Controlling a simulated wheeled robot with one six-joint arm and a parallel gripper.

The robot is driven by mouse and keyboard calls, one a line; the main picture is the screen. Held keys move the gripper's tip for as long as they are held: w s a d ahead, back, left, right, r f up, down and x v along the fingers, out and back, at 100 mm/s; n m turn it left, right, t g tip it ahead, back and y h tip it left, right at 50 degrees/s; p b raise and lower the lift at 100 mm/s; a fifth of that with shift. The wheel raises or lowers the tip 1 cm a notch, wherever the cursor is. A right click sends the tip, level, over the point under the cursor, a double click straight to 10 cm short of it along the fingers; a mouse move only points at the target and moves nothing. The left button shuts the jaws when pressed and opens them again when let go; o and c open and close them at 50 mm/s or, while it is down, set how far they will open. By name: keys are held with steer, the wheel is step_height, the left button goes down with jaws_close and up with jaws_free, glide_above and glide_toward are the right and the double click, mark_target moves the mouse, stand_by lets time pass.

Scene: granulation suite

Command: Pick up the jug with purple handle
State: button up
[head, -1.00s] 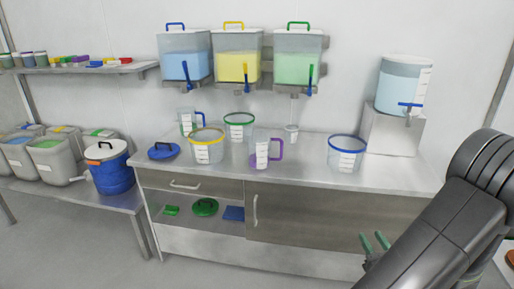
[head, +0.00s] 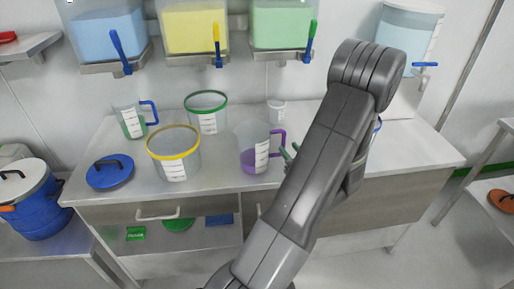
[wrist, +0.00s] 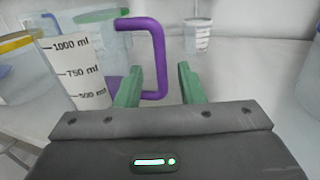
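The jug with the purple handle (head: 256,146) stands upright on the metal counter, with a purple base and a white scale label. Its handle faces right. In the wrist view the purple handle (wrist: 153,58) rises just ahead of my gripper (wrist: 160,85). The two green fingers are apart, and the handle's lower part shows between or just beyond them. I cannot tell whether it is inside the fingers. In the head view my gripper (head: 288,151) is at the handle's right side, partly hidden by my arm.
A yellow-rimmed bucket (head: 174,153) stands left of the jug, a green-rimmed bucket (head: 207,112) behind it. A blue-handled jug (head: 131,120), a blue lid (head: 110,172) and a small white cup (head: 276,111) share the counter (head: 216,178). Dispensers hang on the wall above.

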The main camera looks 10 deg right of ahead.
mark_target(283, 140)
steer(key=shift+w+a+r+p, duration=0.2)
steer(key=shift+w+p, duration=0.1)
steer(key=shift+w, duration=0.25)
steer(key=p+x, duration=0.1)
steer(key=x, duration=0.3)
steer(key=shift+w, duration=0.1)
jaws_close()
